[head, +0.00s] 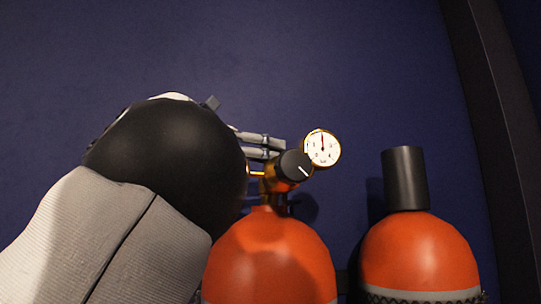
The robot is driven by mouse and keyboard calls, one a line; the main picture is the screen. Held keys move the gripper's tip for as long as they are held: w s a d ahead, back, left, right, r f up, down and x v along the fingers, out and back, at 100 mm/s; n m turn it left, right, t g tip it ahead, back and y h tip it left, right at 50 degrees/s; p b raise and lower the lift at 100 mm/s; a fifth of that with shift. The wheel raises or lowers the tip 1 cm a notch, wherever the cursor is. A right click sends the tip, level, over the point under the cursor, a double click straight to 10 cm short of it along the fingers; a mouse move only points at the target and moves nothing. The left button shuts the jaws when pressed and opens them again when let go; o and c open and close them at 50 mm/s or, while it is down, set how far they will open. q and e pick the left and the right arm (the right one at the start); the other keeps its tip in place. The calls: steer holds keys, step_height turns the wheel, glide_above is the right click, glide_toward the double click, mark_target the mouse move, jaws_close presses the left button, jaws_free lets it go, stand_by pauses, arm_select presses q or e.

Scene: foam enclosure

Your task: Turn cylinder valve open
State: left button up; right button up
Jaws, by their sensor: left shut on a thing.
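An orange cylinder (268,262) stands upright at lower centre. A brass valve on its neck (268,187) carries a black knob (294,165) with a white line mark. A round white gauge (322,148) with a brass rim sits just right of the knob; its needle points up. My left gripper (266,147) reaches in from the left, its grey fingers at the knob's upper left side. It is shut on the knob; the exact contact is partly hidden by my dark wrist. My right gripper is out of view.
A second orange cylinder (420,255) with a black cap (404,178) stands at the right, a gap away from the first. A dark blue wall (350,60) is behind. A dark curved frame edge (495,110) runs down the right side.

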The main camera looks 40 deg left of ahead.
arm_select(q)
steer(key=o, duration=1.2)
steer(key=shift+c, duration=0.2)
steer(key=shift+s, duration=0.1)
steer(key=v, duration=1.2)
